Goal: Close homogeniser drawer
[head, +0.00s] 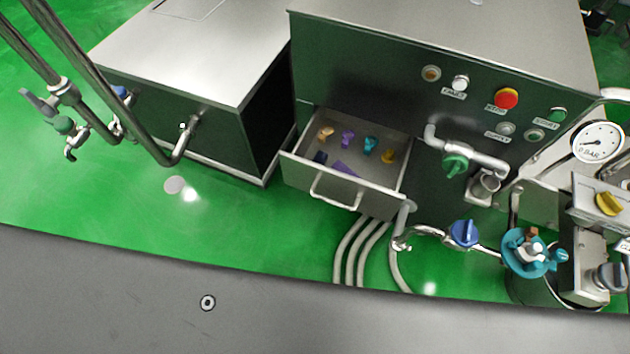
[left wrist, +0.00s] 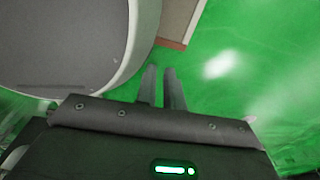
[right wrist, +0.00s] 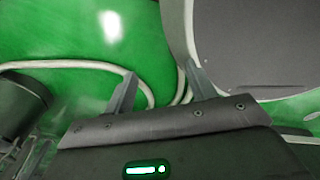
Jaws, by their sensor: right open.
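The homogeniser drawer (head: 377,199) stands pulled out from the dark front of the steel homogeniser cabinet (head: 390,60) in the head view. Its bar handle (head: 336,203) faces the near side. Several small coloured parts, among them orange, purple, teal and yellow ones, lie inside the drawer. Neither gripper shows in the head view. In the left wrist view my left gripper (left wrist: 161,87) has its fingers close together with a narrow gap, nothing seen between them. In the right wrist view my right gripper (right wrist: 158,88) is open and empty, its fingers wide apart above the green floor.
Right of the drawer are a green-handled pipe valve (head: 455,165), a blue valve (head: 464,233) and a pressure gauge (head: 597,142). Pale hoses (head: 362,252) run down below the drawer. Bent steel pipes (head: 110,95) stand at the left. Open green floor (head: 230,225) lies left of the drawer.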

